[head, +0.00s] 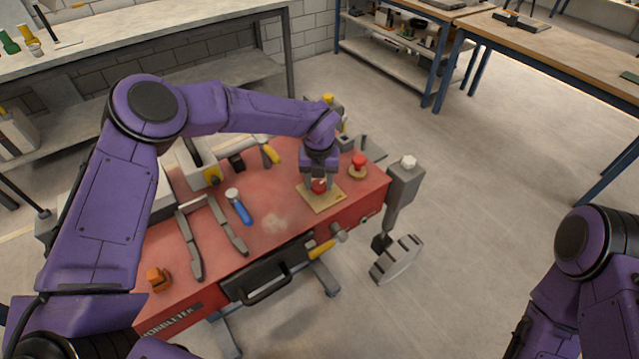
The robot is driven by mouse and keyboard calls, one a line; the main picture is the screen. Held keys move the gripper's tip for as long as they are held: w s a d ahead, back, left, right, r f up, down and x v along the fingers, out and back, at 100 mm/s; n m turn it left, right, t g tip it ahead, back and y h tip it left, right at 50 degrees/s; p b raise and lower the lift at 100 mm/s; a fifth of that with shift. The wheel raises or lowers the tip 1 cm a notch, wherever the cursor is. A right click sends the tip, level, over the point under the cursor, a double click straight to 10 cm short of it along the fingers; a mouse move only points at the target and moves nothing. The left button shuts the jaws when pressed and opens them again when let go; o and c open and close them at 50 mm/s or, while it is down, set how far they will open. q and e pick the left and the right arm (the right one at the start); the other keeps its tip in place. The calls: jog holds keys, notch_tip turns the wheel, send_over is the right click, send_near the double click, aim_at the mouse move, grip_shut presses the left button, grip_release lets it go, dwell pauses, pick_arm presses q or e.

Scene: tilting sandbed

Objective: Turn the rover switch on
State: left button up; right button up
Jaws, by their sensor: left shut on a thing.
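My left gripper (318,184) reaches down over the red bench top and is shut on a small red knob (319,187). The knob stands on a tan square plate (328,197) near the right end of the bench, and the fingers partly hide it. A second red knob (358,161) on a tan round base stands to the right of the gripper, apart from it. I cannot tell from any marking which of them is the rover switch. My right arm shows at the right edge; its gripper is out of view.
The red bench top (275,222) also holds a blue-handled tool (239,207), two long grey bars (228,226) and an orange block (158,279). A grey wheel (397,260) hangs off the right end. The floor at right is clear.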

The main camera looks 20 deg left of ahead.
aim_at(318, 185)
pick_arm(q)
jog(key=m, duration=0.4)
jog(key=shift+r+m, duration=0.1)
jog(key=shift+m, duration=0.2)
jog(key=m, duration=0.6)
jog(key=shift+m, duration=0.3)
jog(key=o, duration=1)
jog(key=shift+s, duration=0.1)
jog(key=shift+o, duration=0.2)
jog(key=shift+s, duration=0.1)
jog(key=shift+r, duration=0.25)
notch_tip(318, 185, up, 10)
jog(key=b, duration=0.2)
